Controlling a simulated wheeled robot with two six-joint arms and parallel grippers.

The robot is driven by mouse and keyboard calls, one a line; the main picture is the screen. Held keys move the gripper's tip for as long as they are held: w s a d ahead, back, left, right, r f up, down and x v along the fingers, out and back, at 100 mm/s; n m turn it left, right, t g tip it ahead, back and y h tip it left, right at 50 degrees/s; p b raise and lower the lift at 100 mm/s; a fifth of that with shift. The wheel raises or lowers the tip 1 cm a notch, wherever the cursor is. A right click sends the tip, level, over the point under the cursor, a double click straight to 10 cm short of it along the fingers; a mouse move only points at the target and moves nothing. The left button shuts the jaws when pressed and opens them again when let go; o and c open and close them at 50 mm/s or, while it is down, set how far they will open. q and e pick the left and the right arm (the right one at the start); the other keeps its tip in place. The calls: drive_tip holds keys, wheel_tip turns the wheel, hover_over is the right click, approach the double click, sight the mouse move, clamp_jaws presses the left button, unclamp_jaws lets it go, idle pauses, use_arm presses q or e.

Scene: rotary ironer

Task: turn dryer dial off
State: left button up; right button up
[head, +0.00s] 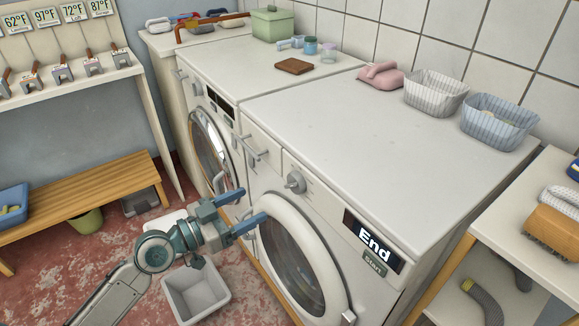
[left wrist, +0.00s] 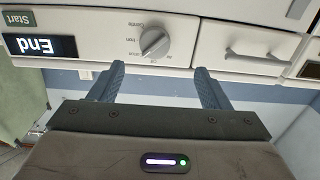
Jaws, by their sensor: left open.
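The dial (head: 295,181) is a round grey knob with a raised grip bar on the front panel of the nearer white machine (head: 380,130). In the left wrist view the dial (left wrist: 155,43) appears upside down, with small words around it; I cannot tell for sure which it points to. A display (head: 373,240) on the same panel reads "End", above a "Start" button (head: 374,263). My left gripper (head: 252,206) is open and empty, in front of the panel and apart from the dial. In the left wrist view the dial lies just beyond and between the fingertips (left wrist: 160,70).
The round door (head: 300,255) is below the dial. A drawer handle (head: 253,150) sits left of it. A second machine (head: 215,140) stands farther left. A white bin (head: 196,292) is on the floor. A shelf table (head: 505,222) stands at the right.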

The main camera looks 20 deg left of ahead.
sight(289, 185)
use_arm(q)
drive_tip(key=shift+s+d+r+p+x, duration=0.15)
drive_tip(key=shift+p+x, duration=0.35)
drive_tip(key=shift+x, duration=1.3)
drive_tip(key=shift+d+r+p+x, duration=0.1)
drive_tip(key=shift+r+p+x, duration=0.25)
drive_tip(key=shift+x, duration=1.45)
drive_tip(key=shift+s+d+r+p+x, duration=0.1)
drive_tip(key=shift+p+x, duration=0.5)
drive_tip(key=shift+x, duration=1.25)
use_arm(e)
drive_tip(key=s+f, duration=0.4)
drive_tip(key=f, duration=0.3)
drive_tip(key=shift+d, duration=0.45)
use_arm(q)
drive_tip(key=shift+c, duration=0.4)
use_arm(e)
drive_tip(key=shift+f, duration=0.1)
use_arm(q)
drive_tip(key=c, duration=0.9)
